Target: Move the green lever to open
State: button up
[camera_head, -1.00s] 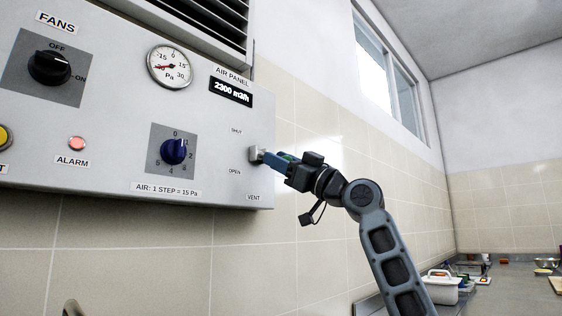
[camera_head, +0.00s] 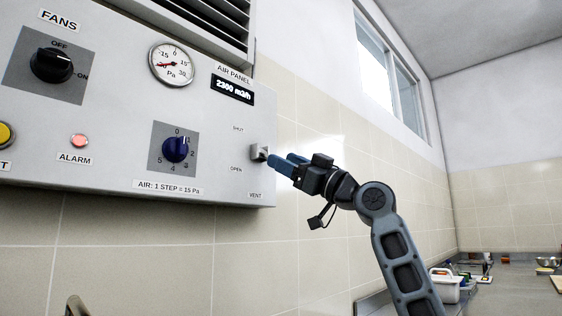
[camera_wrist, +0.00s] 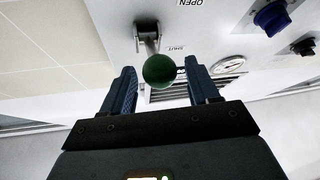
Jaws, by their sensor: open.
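The lever's grey mount (camera_head: 259,152) sits on the air panel's right edge, between the SHUT and OPEN labels. In the wrist view, a metal arm runs from the mount to the lever's green ball knob (camera_wrist: 159,70), on the side toward the SHUT label (camera_wrist: 173,49). The OPEN label (camera_wrist: 190,3) is at the top of that view. My gripper (camera_head: 281,160) is open just right of the mount. In the wrist view its fingers stand on either side of the knob with gaps. The knob is hidden in the head view. I cannot tell its depth between the fingers.
The panel (camera_head: 110,110) also carries a blue air dial (camera_head: 175,149), a fan knob (camera_head: 51,66), a pressure gauge (camera_head: 171,63) and a red alarm light (camera_head: 79,141). The tiled wall (camera_head: 330,165) lies behind my arm. A counter with several items is at lower right.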

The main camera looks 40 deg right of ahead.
jog(key=v, duration=0.5)
jog(key=shift+s+f, duration=0.2)
jog(key=shift+s, duration=0.1)
